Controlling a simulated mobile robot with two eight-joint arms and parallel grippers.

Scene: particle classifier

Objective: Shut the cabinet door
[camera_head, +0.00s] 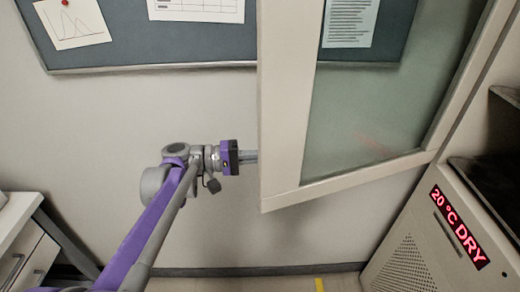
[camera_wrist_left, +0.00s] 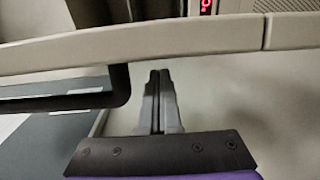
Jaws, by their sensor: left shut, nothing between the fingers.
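The cabinet door (camera_head: 287,110) stands open in the head view, a pale frame around a glass pane (camera_head: 365,110), reaching left from the cabinet. In the left wrist view the door's pale edge (camera_wrist_left: 220,39) crosses the upper part, with a black bar handle (camera_wrist_left: 116,88) at left. My left gripper (camera_head: 250,156) is shut and empty, at the door's left edge. In the left wrist view its fingers (camera_wrist_left: 159,78) point at the door edge, right of the handle. I cannot tell whether they touch it. My right gripper is not in view.
The cabinet body (camera_head: 415,245) with a red display (camera_head: 459,227) reading "20 °C DRY" stands at right, with dark open shelves (camera_head: 490,185) beside it. A pinboard (camera_head: 190,42) hangs on the back wall. A white drawer unit (camera_head: 25,250) stands at lower left.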

